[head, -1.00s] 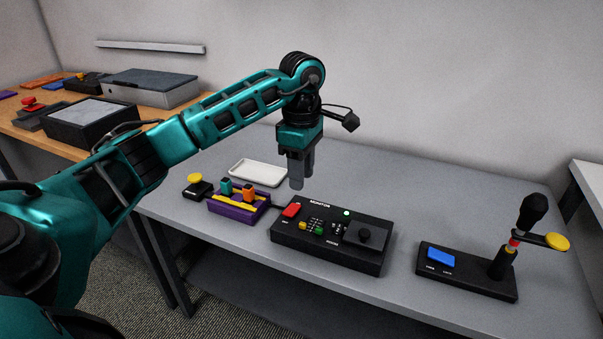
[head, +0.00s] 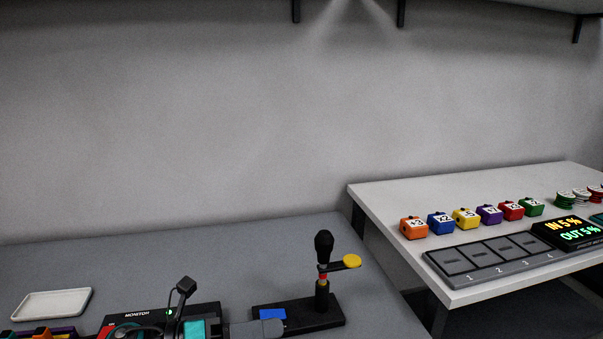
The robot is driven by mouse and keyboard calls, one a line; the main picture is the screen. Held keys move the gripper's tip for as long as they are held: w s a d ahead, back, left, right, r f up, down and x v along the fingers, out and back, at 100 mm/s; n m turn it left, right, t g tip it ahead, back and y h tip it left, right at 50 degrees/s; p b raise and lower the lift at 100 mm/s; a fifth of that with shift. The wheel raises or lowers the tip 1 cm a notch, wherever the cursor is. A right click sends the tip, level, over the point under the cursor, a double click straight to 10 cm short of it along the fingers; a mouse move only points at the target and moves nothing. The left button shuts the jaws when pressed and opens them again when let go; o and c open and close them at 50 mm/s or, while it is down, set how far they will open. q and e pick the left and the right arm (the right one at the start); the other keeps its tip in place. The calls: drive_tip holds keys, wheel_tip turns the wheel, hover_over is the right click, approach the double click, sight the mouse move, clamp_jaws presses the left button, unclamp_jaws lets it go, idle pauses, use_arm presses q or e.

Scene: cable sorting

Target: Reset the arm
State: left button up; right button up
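My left gripper (head: 258,328) shows at the bottom edge of the head view, with part of its teal body (head: 196,328). Its grey fingers point right, in front of the black base plate (head: 331,316) with the blue button (head: 272,314). The frame edge cuts the gripper off, so I cannot tell whether its fingers are apart or whether they touch the base. My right gripper is out of view.
A black joystick (head: 324,246) with a yellow paddle (head: 352,261) stands on the base. The monitor box (head: 140,317) is partly hidden by my arm. A white tray (head: 52,304) lies left. Coloured blocks (head: 465,219) and a numbered slot board (head: 470,270) stand on the white table (head: 378,196).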

use_arm(q)
drive_tip(key=a+f+n+t+y, duration=0.2)
drive_tip(key=n+t+y, duration=0.15)
drive_tip(key=n, duration=0.45)
drive_tip(key=a+f+n+t+y+p, duration=0.1)
drive_tip(key=a+f+n+t+y, duration=0.15)
drive_tip(key=n+t, duration=0.45)
drive_tip(key=a+f+n+t+y, duration=0.2)
drive_tip(key=n+t+y, duration=0.1)
drive_tip(key=n, duration=0.7)
drive_tip(key=s+a+f+n+g+y, duration=0.2)
drive_tip(key=s+f+n+g+y, duration=0.1)
drive_tip(key=s+f+n, duration=0.3)
drive_tip(key=s+a+f+n+g+y+p, duration=0.1)
drive_tip(key=s+a+f+n+g+y, duration=0.2)
drive_tip(key=s+f+n, duration=0.3)
drive_tip(key=shift+s+a+f+n+y, duration=0.2)
drive_tip(key=shift+f+n+y, duration=0.25)
drive_tip(key=shift+f, duration=0.5)
drive_tip(key=shift+g, duration=0.25)
